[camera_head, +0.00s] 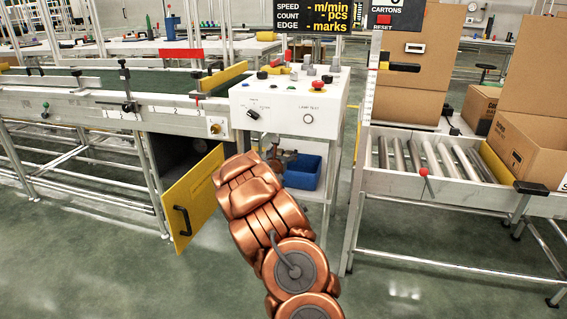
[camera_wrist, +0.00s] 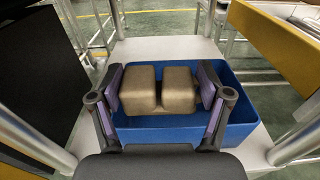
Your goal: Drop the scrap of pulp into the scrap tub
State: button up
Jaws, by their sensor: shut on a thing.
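The scrap of pulp (camera_wrist: 160,88) is a brown, two-lobed moulded piece in the wrist view. My gripper (camera_wrist: 161,84) is shut on it, with one purple-padded finger at each side. The scrap tub (camera_wrist: 245,128) is a blue open box beneath and behind the scrap. The scrap appears over the tub's opening; its exact height above the floor of the tub cannot be told. In the head view the tub (camera_head: 302,172) stands on a low shelf under the control box, and my copper arm hides most of the gripper and the scrap.
The white control box (camera_head: 292,103) stands above the tub. An open yellow door (camera_head: 194,196) is left of my arm. A roller conveyor (camera_head: 430,160) with cartons is at the right. Shelf legs flank the tub, and the green floor is clear in front.

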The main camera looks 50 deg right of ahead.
jog(key=shift+f+b, duration=0.65)
jog(key=shift+f, duration=0.95)
jog(key=shift+f, duration=0.2)
jog(key=o, duration=0.8)
jog(key=shift+r, duration=0.1)
jog(key=shift+r, duration=0.15)
jog(key=shift+p+v, duration=1.5)
jog(key=shift+v, duration=4.55)
